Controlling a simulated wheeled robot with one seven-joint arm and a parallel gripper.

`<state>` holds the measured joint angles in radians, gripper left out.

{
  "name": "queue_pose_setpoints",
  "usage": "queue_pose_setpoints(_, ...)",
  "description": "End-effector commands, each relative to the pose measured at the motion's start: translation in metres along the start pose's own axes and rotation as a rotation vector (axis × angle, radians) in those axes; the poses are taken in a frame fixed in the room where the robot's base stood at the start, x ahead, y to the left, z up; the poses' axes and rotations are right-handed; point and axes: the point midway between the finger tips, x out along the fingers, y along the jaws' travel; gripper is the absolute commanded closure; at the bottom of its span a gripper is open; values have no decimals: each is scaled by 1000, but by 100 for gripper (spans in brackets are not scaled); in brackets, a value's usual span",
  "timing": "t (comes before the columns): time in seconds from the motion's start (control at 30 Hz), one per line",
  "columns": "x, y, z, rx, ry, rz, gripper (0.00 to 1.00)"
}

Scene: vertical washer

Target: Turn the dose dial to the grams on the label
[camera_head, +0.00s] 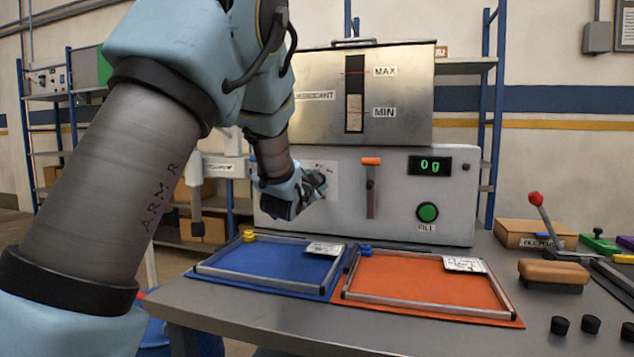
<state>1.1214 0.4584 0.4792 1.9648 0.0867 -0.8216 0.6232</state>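The dispenser panel (450,215) is a light grey box on the table. A white plate (331,172) with small marks shows on its left part, probably the dial's scale. My gripper (322,184) is in front of this plate and hides most of it, so I cannot make out the dose dial. I cannot tell whether the fingers touch anything. The display (430,166) reads 0 g in green. Paper labels lie on the blue tray (325,248) and the orange tray (464,264); their writing is too small to read.
The panel also has an orange-topped lever (371,162) and a green FILL button (428,212). A metal hopper (420,100) with a MAX/MIN window stands above. At right are a red-knobbed lever (536,200), a tan-topped block (553,274) and several black knobs (560,325).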

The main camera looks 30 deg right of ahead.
Motion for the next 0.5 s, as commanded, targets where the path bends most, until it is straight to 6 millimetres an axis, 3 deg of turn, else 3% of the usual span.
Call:
queue_pose_setpoints(0.17,-22,0,0,-3,1,0,55)
queue_pose_setpoints(0.5,-87,0,0,-2,1,-1,55)
